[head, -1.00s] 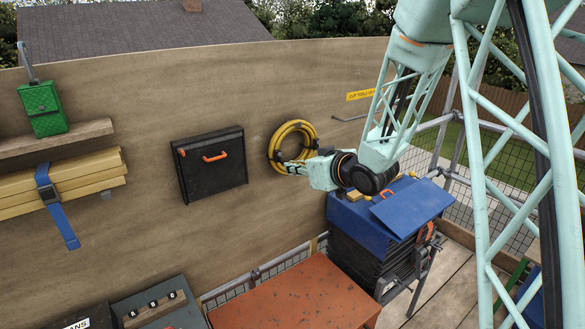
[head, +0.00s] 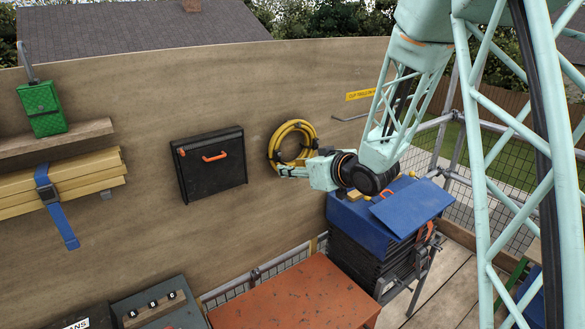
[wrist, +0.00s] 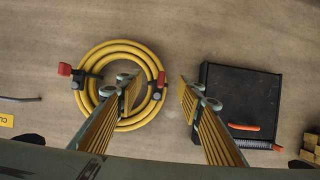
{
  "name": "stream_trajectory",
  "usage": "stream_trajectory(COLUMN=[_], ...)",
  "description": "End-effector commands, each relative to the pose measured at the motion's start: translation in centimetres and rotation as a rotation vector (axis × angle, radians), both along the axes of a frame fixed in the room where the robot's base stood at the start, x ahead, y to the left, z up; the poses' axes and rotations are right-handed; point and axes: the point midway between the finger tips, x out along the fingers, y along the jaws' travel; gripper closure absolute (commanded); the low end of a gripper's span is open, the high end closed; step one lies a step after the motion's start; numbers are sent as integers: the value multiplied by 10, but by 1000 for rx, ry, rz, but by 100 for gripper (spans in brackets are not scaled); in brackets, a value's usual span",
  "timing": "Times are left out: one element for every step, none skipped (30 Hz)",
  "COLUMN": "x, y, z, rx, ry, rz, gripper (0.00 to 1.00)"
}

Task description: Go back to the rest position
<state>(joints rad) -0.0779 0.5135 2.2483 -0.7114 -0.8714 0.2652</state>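My gripper (head: 289,171) is at the end of the light green arm, in front of the wooden wall board in the head view. In the wrist view my gripper (wrist: 156,84) has its two ribbed yellow fingers spread apart, with nothing between them. A coiled yellow hose (head: 291,126) hangs on the board just behind and above the gripper in the head view. The hose (wrist: 96,80) also shows behind the left finger in the wrist view. I cannot tell the exact gap between finger and hose.
A black case (head: 211,166) with an orange handle hangs left of the gripper. A blue-covered stack (head: 362,222) stands below the arm. A rusty red bench (head: 295,292) is below. A green pouch (head: 42,108) and strapped yellow battens (head: 80,183) are at the far left.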

Motion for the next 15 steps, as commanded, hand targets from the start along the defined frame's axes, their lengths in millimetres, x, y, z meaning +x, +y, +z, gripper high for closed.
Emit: stream_trajectory(x=[-1, -2, -4, -5, -6, -7, -8, -10, -11, -12, -14, -15, -16, -18, -19], y=[-1, -2, -3, -4, -5, -6, -7, -8, -9, -10, -11, -12, -13, -14, -15], z=[0, 0, 0, -1, 0, 0, 0, 0, 0, 0, 0, 0, 0, 0, 0], rx=[0, 0, 0, 0, 0, 0, 1, 1, 0, 0, 0, 0, 0, 0, 0], ry=[0, 0, 0, 0, 0, 0, -1, -1, -1, -1, -1, -1, -1, -1, -1], rz=[0, 0, 0, 0, 0, 0, 0, 0, -1, -1, -1, -1, -1, -1, -1], gripper=[66, 66, 66, 66, 66, 66, 66, 66, 66, 66, 66, 66, 66, 66, 66])
